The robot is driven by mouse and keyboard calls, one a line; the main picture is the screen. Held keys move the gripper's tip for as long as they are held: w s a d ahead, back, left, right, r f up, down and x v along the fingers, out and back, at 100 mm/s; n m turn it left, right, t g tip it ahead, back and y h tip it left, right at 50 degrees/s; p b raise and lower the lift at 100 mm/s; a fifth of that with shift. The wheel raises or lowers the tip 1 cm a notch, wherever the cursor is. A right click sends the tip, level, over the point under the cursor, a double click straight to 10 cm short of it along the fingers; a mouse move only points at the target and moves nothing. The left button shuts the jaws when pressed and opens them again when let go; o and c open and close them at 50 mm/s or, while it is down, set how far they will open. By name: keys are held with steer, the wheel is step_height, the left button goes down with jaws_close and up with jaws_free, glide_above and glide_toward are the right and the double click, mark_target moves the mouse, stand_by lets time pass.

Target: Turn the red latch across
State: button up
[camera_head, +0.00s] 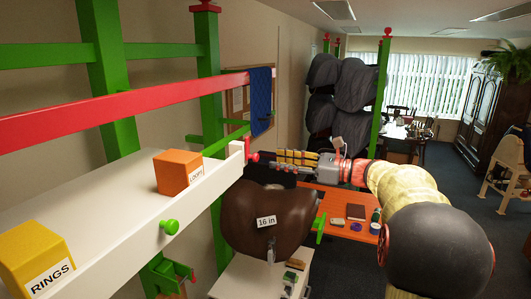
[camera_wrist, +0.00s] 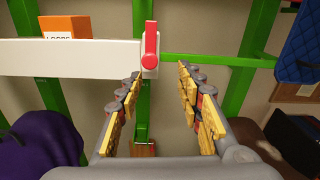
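The red latch (camera_wrist: 150,45) is on the white end of the shelf in the wrist view and stands upright. In the head view it shows as a small red piece (camera_head: 252,157) at the shelf's right end. My gripper (camera_wrist: 159,86) is open, its two yellow-padded fingers spread wide with nothing between them. The latch lies beyond the fingertips, in line with the gap and slightly left of its middle. In the head view my gripper (camera_head: 281,158) points left toward the latch. Whether the fingers touch anything is hard to tell there.
A blue cloth (camera_head: 261,100) hangs on the red rail behind.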

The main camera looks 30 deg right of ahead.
mark_target(258, 157)
steer(key=shift+m, duration=0.5)
steer(key=x, duration=0.2)
steer(key=p+x, duration=0.1)
steer(key=x, duration=0.2)
steer(key=s+a+p+x, duration=0.1)
steer(key=x, duration=0.1)
steer(key=shift+w+a+r, duration=0.3)
steer(key=shift+a+r, duration=0.05)
steer(key=shift+r, duration=0.05)
steer(key=shift+a, duration=0.15)
steer(key=shift+c, duration=0.2)
jaws_close()
